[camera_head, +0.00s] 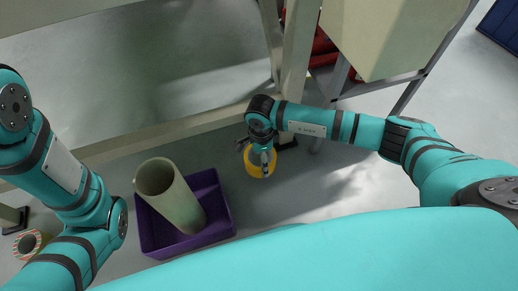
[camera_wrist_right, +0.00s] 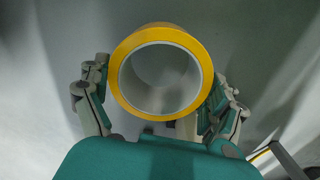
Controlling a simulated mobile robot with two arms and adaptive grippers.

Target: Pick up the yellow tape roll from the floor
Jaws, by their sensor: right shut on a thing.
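The yellow tape roll (camera_head: 252,171) shows at the right gripper in the head view, partly covered by the fingers. In the right wrist view the roll (camera_wrist_right: 158,31) faces the camera as a full ring, with a pale inner core and an open centre. My right gripper (camera_head: 263,160) points downward and is shut on the roll. In the wrist view its fingers (camera_wrist_right: 160,90) stand on the left and right sides of the ring. Whether the roll touches the floor is hard to tell. My left arm is at the left; its gripper is out of view.
A purple crate (camera_head: 222,212) with a beige tube (camera_head: 175,200) leaning in it stands left of the right gripper. A striped roll (camera_head: 31,245) lies at the far left. A beige frame beam (camera_head: 205,123) runs behind the roll. Grey floor (camera_head: 335,200) is clear to the right.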

